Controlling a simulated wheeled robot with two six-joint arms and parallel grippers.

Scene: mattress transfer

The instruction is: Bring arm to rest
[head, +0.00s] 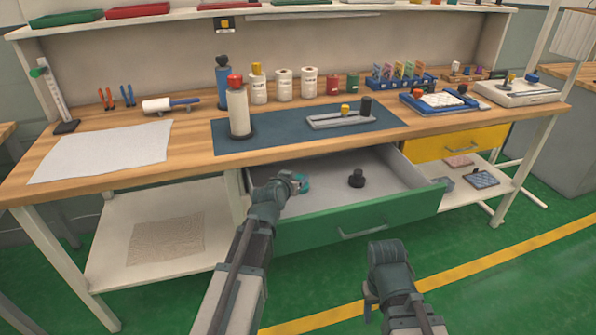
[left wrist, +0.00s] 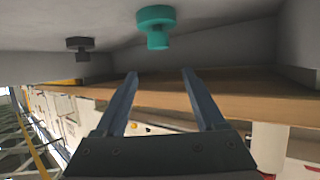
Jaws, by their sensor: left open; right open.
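My left gripper (head: 294,180) reaches over the open green-fronted drawer (head: 345,222). Its two fingers stand apart and empty in the left wrist view (left wrist: 159,74). A teal knob-shaped piece (left wrist: 156,27) stands on the drawer floor just beyond the fingertips, not between them. In the head view the teal piece (head: 304,183) is partly hidden by the gripper. A black knob-shaped piece (head: 357,178) stands farther right in the drawer; it also shows in the left wrist view (left wrist: 79,46). My right gripper (head: 370,302) is low in front of the drawer, holding nothing visible.
The workbench (head: 190,150) carries a blue mat (head: 285,133) with a white bottle (head: 238,110) with a red cap, and a grey tray (head: 335,121). A white sheet (head: 100,152) lies at left. A yellow drawer (head: 455,143) is closed at right. The green floor in front is clear.

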